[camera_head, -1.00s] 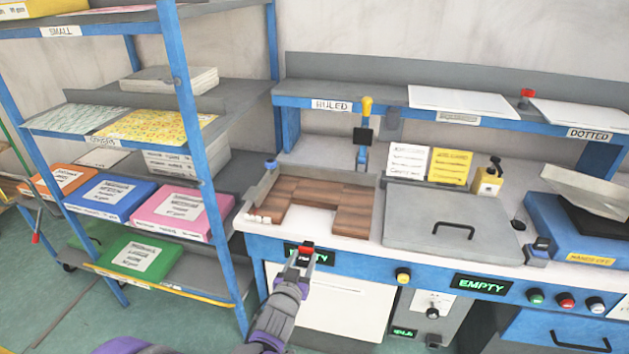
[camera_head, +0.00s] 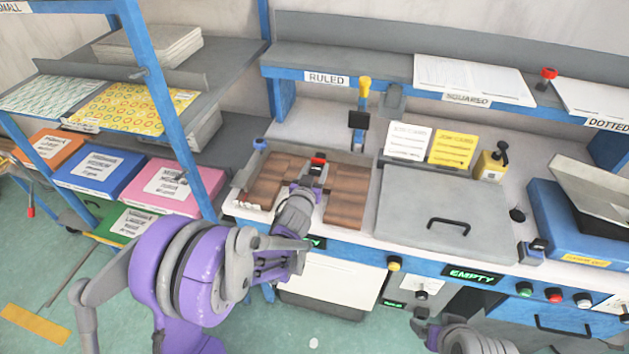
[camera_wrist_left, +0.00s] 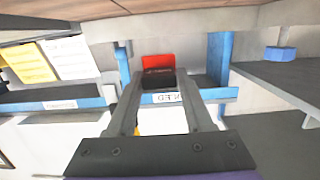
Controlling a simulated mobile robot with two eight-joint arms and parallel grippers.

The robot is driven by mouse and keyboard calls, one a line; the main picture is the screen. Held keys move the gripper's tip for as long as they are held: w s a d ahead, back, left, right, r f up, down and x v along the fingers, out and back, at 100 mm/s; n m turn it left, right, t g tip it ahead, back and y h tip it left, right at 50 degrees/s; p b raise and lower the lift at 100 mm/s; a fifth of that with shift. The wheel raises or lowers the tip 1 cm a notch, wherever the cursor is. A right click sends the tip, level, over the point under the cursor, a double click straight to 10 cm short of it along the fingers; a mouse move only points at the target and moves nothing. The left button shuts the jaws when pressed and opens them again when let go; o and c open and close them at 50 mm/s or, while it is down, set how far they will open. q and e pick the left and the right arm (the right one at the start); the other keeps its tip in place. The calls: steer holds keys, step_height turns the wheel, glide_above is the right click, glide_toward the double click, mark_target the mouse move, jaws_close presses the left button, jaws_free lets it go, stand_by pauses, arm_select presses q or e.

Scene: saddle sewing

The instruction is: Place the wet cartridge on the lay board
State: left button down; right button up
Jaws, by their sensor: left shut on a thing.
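My left gripper (camera_head: 316,170) is shut on a small red-topped dark block (camera_head: 318,159), probably the cartridge. In the left wrist view the red and black block (camera_wrist_left: 158,70) sits between the two grey fingertips. The gripper is over the gap in a brown tiled surface (camera_head: 350,190) with a grey rim, which I take to be the lay board. Whether the block touches the surface cannot be told. My right gripper (camera_head: 432,328) shows only partly at the bottom edge, and its fingers are unclear.
A grey lid (camera_head: 440,215) with a black handle lies right of the brown surface. A yellow-topped lever (camera_head: 363,95) stands behind it, with white and yellow cards (camera_head: 452,148) nearby. A blue shelf rack (camera_head: 165,95) with colored boxes stands at left.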

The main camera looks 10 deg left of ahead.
arm_select(q)
steer(key=shift+f, duration=3.05)
steer(key=shift+f, duration=0.1)
steer(key=shift+c, duration=1.4)
jaws_free()
steer(key=shift+s+r, duration=0.2)
steer(key=shift+s, duration=0.2)
steer(key=s+a+r+n+g+y, duration=0.1)
steer(key=s+a+r+g, duration=0.15)
steer(key=s, duration=0.65)
steer(key=s+a+r+g+y, duration=0.1)
steer(key=s+a+r+g, duration=0.15)
steer(key=s, duration=0.75)
steer(key=s+d+g+h, duration=0.1)
steer(key=s+g, duration=0.4)
steer(key=s, duration=1.1)
steer(key=shift+s+d+m, duration=0.3)
steer(key=shift+s+d, duration=0.05)
steer(key=shift+d, duration=0.15)
